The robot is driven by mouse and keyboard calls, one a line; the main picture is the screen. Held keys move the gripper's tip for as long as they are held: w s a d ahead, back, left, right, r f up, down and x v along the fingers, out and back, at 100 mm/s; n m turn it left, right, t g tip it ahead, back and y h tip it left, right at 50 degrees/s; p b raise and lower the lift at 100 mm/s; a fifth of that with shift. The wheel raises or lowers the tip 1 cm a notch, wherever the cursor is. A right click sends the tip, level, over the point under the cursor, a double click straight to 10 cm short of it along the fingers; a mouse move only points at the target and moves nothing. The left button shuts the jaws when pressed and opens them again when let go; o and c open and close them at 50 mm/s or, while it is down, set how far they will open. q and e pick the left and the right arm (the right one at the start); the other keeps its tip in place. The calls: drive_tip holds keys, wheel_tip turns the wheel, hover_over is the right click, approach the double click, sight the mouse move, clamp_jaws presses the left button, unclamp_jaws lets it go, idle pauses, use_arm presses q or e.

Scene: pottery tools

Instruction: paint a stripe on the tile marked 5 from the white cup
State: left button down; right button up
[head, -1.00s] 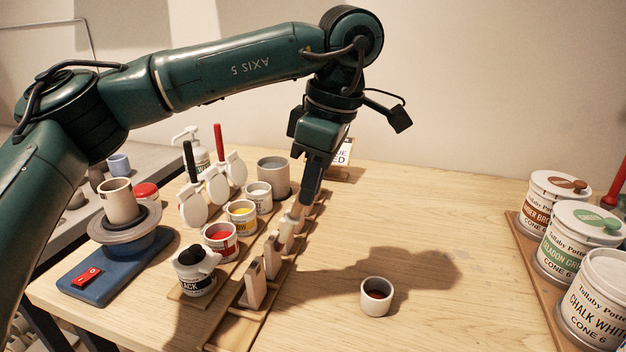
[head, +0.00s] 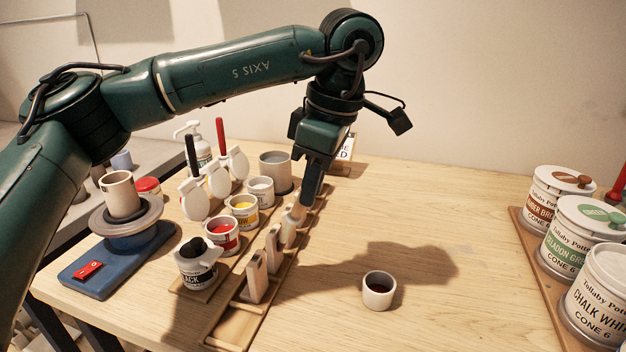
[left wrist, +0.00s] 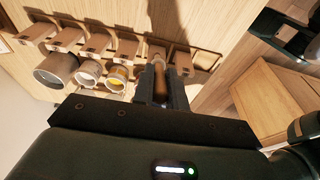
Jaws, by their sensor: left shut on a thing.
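My left gripper (head: 308,190) is shut on a slim, brown-handled tool that looks like a brush (left wrist: 160,88). It points down over the long wooden rack (head: 232,326), among the upright tiles; I cannot tell whether its tip touches one. Pale tiles (head: 256,280) stand in the rack, and several tile tops (left wrist: 97,42) show in the left wrist view. No number is legible, so I cannot pick out tile 5. The white cup (head: 260,192) stands between the yellow cup (head: 243,213) and a larger grey pot, left of my gripper. My right gripper is not in view.
Red (head: 222,240) and black (head: 196,272) paint cups continue the row. A small cup with dark contents (head: 379,292) stands alone on the table. Glaze buckets (head: 581,240) line the right.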

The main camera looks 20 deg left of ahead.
use_arm(q)
drive_tip(key=shift+d+b+x, duration=0.2)
drive_tip(key=shift+b+x, duration=0.25)
drive_tip(key=shift+x, duration=0.5)
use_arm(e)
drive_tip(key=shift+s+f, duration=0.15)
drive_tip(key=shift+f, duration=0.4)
use_arm(q)
drive_tip(key=shift+d, duration=0.1)
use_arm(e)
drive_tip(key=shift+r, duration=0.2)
